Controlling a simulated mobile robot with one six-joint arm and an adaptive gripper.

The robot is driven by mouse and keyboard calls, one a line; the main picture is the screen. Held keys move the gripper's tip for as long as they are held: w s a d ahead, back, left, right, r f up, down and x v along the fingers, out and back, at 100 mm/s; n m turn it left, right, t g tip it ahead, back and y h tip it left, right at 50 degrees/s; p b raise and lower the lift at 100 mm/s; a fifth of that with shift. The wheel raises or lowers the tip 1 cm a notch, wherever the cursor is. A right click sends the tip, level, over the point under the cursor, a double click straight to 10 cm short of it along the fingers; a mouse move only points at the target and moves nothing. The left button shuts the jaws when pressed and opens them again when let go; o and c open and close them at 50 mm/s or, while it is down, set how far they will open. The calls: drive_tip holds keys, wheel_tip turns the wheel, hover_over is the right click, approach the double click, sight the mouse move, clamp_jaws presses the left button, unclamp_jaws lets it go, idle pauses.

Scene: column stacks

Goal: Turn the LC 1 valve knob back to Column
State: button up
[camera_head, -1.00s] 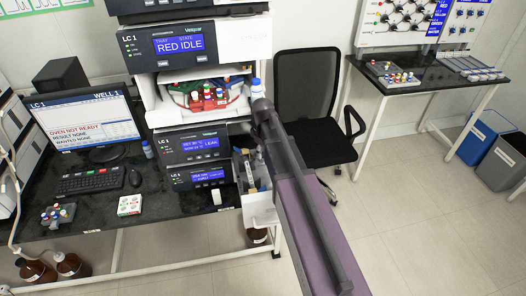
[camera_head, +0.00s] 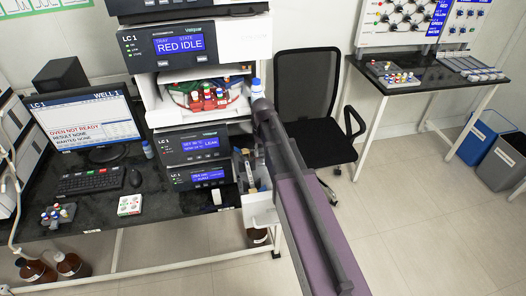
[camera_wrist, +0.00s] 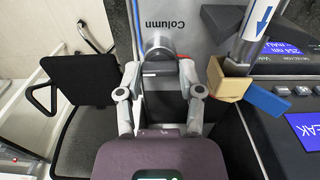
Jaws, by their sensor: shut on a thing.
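In the wrist view the valve knob (camera_wrist: 157,43) is a grey metal piece below the word "Column", which reads upside down on the grey panel (camera_wrist: 182,40). My gripper (camera_wrist: 160,72) reaches up to it, with one finger on each side, and is shut on the knob. The knob's lever and pointing direction are hard to make out. In the head view my arm comes in from the lower right and hides the knob and my fingertips. The LC 1 stack (camera_head: 192,150) stands just left of my arm.
A metal column (camera_wrist: 249,40) with a blue arrow label, a tan block (camera_wrist: 230,82) and a blue lever (camera_wrist: 268,102) sit close right of my gripper. A black office chair (camera_head: 310,95) stands right of the stack. Open floor lies at the lower right.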

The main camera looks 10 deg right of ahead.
drive_tip(key=m, duration=0.4)
drive_tip(key=shift+m, duration=0.3)
drive_tip(key=m, duration=0.4)
drive_tip(key=shift+m, duration=0.4)
drive_tip(key=o, duration=1.1)
drive_tip(key=shift+o, duration=0.2)
drive_tip(key=shift+n, duration=0.3)
